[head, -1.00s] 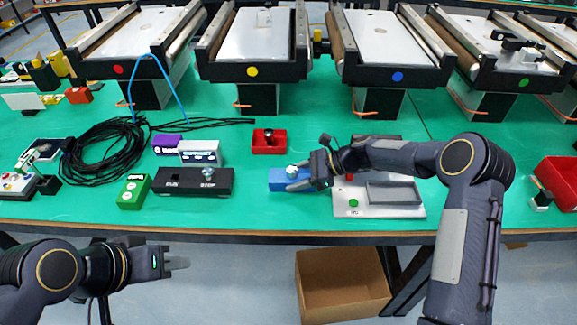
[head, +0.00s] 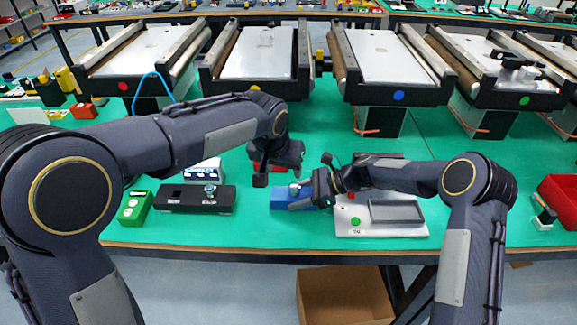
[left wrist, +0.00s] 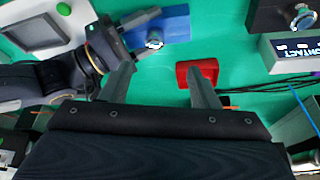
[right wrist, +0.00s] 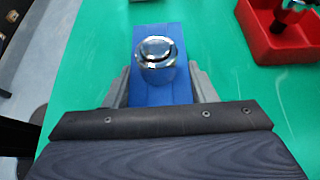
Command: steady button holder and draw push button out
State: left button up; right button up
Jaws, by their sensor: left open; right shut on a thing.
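The blue button holder (head: 280,200) lies near the table's front edge, with the silver push button (head: 294,189) standing up from it. My right gripper (head: 303,196) is shut across the holder. In the right wrist view its fingers press both sides of the blue block (right wrist: 150,95), and the round button (right wrist: 158,48) stands upright between and beyond them. My left gripper (head: 276,179) is open and empty, above and just behind the holder. In the left wrist view its fingers (left wrist: 162,82) point toward the holder (left wrist: 176,24) and button (left wrist: 154,42), apart from both.
A red bin (left wrist: 188,74) sits just behind the holder, partly hidden by my left gripper in the head view. A black two-button box (head: 175,199) and a green block (head: 133,208) stand left. A white panel with a grey tray (head: 350,228) is right. Conveyors stand behind.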

aim_at(294, 185)
jog(key=shift+s+f, duration=0.1)
jog(key=shift+f, duration=0.1)
pick_arm(q)
jog(key=x, duration=0.8)
jog(key=d+x, duration=0.1)
jog(key=x, duration=0.4)
jog(key=shift+w+r, duration=0.15)
jog(key=shift+w, duration=0.1)
jog(key=c, duration=1.1)
jog(key=shift+r, duration=0.1)
jog(key=shift+r, duration=2.7)
pick_arm(e)
jog(key=o, duration=0.8)
jog(key=shift+r, duration=0.15)
